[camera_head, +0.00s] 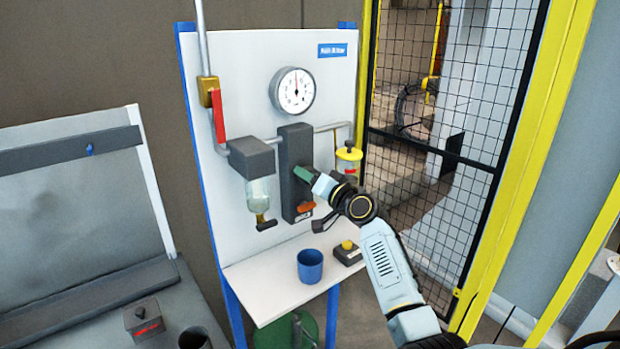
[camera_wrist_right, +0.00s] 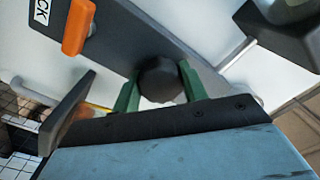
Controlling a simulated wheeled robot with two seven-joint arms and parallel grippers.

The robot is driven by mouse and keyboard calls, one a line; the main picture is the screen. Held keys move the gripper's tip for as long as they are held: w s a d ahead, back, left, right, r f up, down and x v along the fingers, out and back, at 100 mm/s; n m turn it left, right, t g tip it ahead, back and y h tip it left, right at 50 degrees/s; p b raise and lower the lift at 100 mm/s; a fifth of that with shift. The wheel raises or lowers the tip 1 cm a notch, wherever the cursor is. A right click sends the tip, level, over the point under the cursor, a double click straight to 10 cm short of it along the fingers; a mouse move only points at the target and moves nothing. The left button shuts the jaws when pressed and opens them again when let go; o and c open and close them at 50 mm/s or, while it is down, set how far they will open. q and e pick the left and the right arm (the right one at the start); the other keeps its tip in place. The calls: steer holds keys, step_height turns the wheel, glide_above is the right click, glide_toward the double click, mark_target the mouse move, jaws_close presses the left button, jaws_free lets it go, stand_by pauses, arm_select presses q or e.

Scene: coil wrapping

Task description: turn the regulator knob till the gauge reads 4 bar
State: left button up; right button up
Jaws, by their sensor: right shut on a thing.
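The pressure gauge (camera_head: 295,91) is a round white dial high on the white panel. A reddish needle appears to point nearly straight up; its numbers are too small to read. Below it is a dark grey upright regulator block (camera_head: 293,150). My right gripper (camera_head: 303,173) reaches its front from the lower right and hides the knob in the head view. In the right wrist view the black round knob (camera_wrist_right: 158,80) sits between the green fingers of my right gripper (camera_wrist_right: 160,88), which is shut on it. My left gripper is not in view.
An orange lever (camera_head: 305,207) sits low on the block. A filter bowl (camera_head: 258,194) hangs to the left, beside a red-handled valve (camera_head: 217,115). A yellow-topped unit (camera_head: 348,158) is close to my right wrist. A blue cup (camera_head: 310,266) stands on the shelf (camera_head: 262,290) below.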

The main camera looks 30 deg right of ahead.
steer(key=o, duration=1)
steer(key=shift+s, duration=0.1)
steer(key=s+d+b, duration=0.1)
steer(key=s, duration=1.2)
steer(key=shift+d+b, duration=0.2)
steer(key=shift+b, duration=0.15)
steer(key=shift+f, duration=0.1)
